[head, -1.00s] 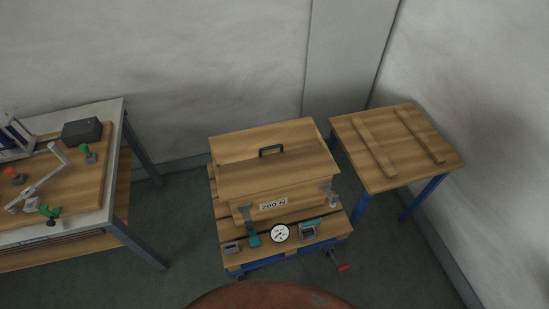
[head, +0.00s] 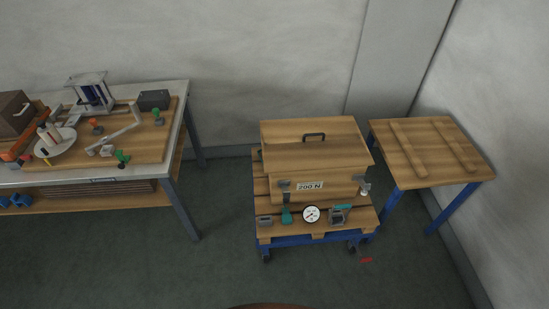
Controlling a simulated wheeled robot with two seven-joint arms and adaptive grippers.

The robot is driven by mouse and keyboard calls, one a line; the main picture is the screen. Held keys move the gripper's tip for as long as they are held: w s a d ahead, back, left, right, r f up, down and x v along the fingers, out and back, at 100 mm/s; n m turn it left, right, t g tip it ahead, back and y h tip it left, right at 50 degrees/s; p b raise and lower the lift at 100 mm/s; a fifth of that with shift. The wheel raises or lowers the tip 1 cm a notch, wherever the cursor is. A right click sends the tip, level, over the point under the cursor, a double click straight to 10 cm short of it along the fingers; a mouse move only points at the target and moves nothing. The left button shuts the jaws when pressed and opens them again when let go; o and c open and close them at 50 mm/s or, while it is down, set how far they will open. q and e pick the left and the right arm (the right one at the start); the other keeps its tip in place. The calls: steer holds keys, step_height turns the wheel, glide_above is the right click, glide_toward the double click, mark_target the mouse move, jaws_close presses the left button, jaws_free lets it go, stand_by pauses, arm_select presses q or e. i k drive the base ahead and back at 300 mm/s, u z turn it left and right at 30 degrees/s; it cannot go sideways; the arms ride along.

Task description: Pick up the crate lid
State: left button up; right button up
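The wooden crate (head: 333,187) stands on a pallet-topped cart in the head view, right of centre. Its wooden lid (head: 335,151) lies on top of it, with a dark handle (head: 314,136) standing up near the middle. A label reading "200 N" (head: 310,186) is on the crate's front, with metal latches (head: 364,188) near the front corners. Neither of my grippers shows in the head view.
The blue-legged cart (head: 310,239) carries a dial gauge (head: 311,214) and small tools in front of the crate. A wooden table with two battens (head: 457,145) stands to the right. A workbench (head: 188,98) with equipment stands left. Floor (head: 205,270) is clear in front.

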mark_target(317, 143)
steer(key=u, duration=0.25)
steer(key=k, duration=0.45)
steer(key=z, duration=0.85)
steer(key=i, duration=1.35)
steer(key=u, duration=0.5)
